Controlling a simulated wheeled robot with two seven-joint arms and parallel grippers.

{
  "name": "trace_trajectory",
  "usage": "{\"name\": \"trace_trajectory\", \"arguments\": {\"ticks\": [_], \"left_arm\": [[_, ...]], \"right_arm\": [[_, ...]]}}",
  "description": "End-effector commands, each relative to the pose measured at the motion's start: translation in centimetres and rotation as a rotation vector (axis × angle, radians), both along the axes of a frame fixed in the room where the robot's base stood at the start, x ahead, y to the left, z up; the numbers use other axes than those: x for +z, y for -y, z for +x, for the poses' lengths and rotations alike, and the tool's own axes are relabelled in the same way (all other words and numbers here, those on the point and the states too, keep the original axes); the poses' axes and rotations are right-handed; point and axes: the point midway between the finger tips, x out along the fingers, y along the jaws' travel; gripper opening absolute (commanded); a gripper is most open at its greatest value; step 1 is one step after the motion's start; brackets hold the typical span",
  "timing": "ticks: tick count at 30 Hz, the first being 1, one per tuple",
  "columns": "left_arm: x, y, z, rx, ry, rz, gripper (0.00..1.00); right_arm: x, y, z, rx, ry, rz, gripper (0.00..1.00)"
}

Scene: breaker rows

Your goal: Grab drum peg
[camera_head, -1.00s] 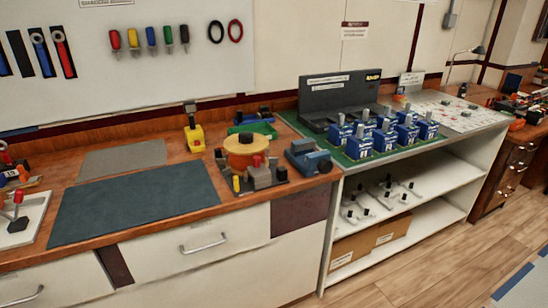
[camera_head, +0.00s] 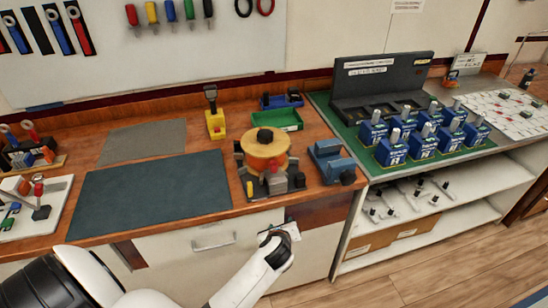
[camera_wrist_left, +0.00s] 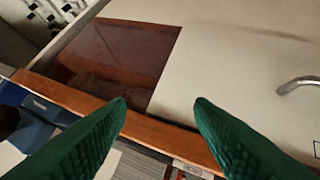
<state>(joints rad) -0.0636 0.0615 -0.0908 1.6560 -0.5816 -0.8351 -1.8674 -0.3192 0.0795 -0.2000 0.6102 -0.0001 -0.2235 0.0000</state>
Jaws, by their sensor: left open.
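An orange drum (camera_head: 266,150) stands on a dark base near the counter's front edge, right of the dark mat. A black peg-like knob (camera_head: 265,135) stands upright on top of it. Grey blocks (camera_head: 276,182) and small red and yellow parts sit at its front. My left gripper (camera_head: 290,228) is below and in front of the drum, by the drawer fronts, apart from it. In the left wrist view its green fingers (camera_wrist_left: 160,104) are spread with nothing between them, over the counter edge. The drum's top is not visible there. My right gripper is not in view.
A blue vise-like tool (camera_head: 333,162) stands right of the drum, with a green tray (camera_head: 277,120) and yellow tool (camera_head: 214,118) behind. Blue breakers (camera_head: 391,148) fill the right bench. The dark mat (camera_head: 150,195) is bare. A drawer handle (camera_head: 212,242) sticks out below.

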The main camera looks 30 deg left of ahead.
Motion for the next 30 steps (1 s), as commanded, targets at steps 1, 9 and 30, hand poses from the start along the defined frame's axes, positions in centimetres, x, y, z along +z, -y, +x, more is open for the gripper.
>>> {"name": "trace_trajectory", "arguments": {"ticks": [1, 9, 30], "left_arm": [[4.8, -0.7, 0.9, -0.03, 0.016, 0.098, 0.48], [15.7, -3.1, 1.8, -0.094, -0.004, 0.431, 0.48], [13.0, -7.1, 7.3, -0.098, -0.009, 0.455, 0.48]], "right_arm": [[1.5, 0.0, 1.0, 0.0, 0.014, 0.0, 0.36], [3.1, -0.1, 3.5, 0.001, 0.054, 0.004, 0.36], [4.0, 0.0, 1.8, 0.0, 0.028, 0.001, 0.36]]}}
